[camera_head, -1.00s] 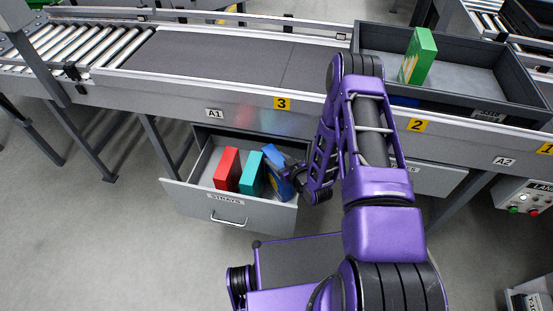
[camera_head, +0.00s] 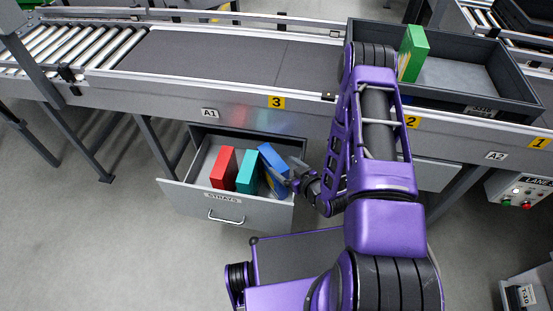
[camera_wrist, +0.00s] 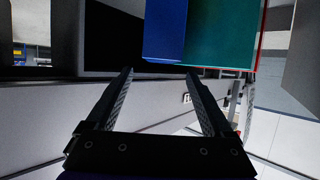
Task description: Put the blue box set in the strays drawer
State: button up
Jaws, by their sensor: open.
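The blue box set (camera_head: 272,167) stands tilted in the open strays drawer (camera_head: 216,199), at the right of a teal box (camera_head: 248,172) and a red box (camera_head: 224,168). My gripper (camera_head: 288,175) is at the drawer's right side, close beside the blue box. In the wrist view the fingers of my gripper (camera_wrist: 158,80) are spread apart with nothing between them. The blue box (camera_wrist: 164,32) shows beyond the fingertips, in front of the teal box (camera_wrist: 215,35).
A grey tote (camera_head: 490,90) on the conveyor (camera_head: 200,58) holds a green box (camera_head: 412,54). Another drawer (camera_head: 435,174) is under the conveyor, right of my arm. A control box (camera_head: 520,190) stands at the far right. The floor left of the drawer is clear.

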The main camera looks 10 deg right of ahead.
jog(key=shift+v, duration=2.15)
